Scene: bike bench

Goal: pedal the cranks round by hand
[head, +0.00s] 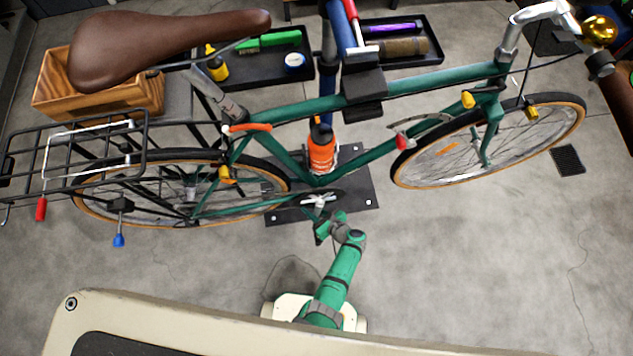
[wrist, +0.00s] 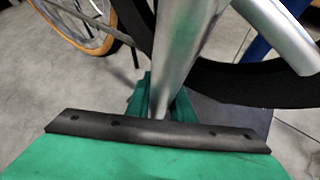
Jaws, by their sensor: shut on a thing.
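The green bicycle (head: 420,85) hangs in a clamp with its cranks low in the middle of the head view. The silver crank (head: 319,201) shows in front of the dark chainring (head: 335,194). My gripper (head: 322,226) is just below it. In the wrist view a silver crank arm (wrist: 186,55) runs down between the green fingers of my gripper (wrist: 160,108), which is shut on it. A second silver bar (wrist: 280,35) slants off at upper right, before the black chainring (wrist: 235,85). The far finger is mostly hidden; the pedals are not clear.
An orange bottle (head: 321,150) sits on the frame above the cranks. The stand's dark base plate (head: 360,190) lies on the floor beneath. The rear wheel (head: 265,168) is left and the front wheel (head: 400,178) right. Trays and a wooden box (head: 95,100) are behind.

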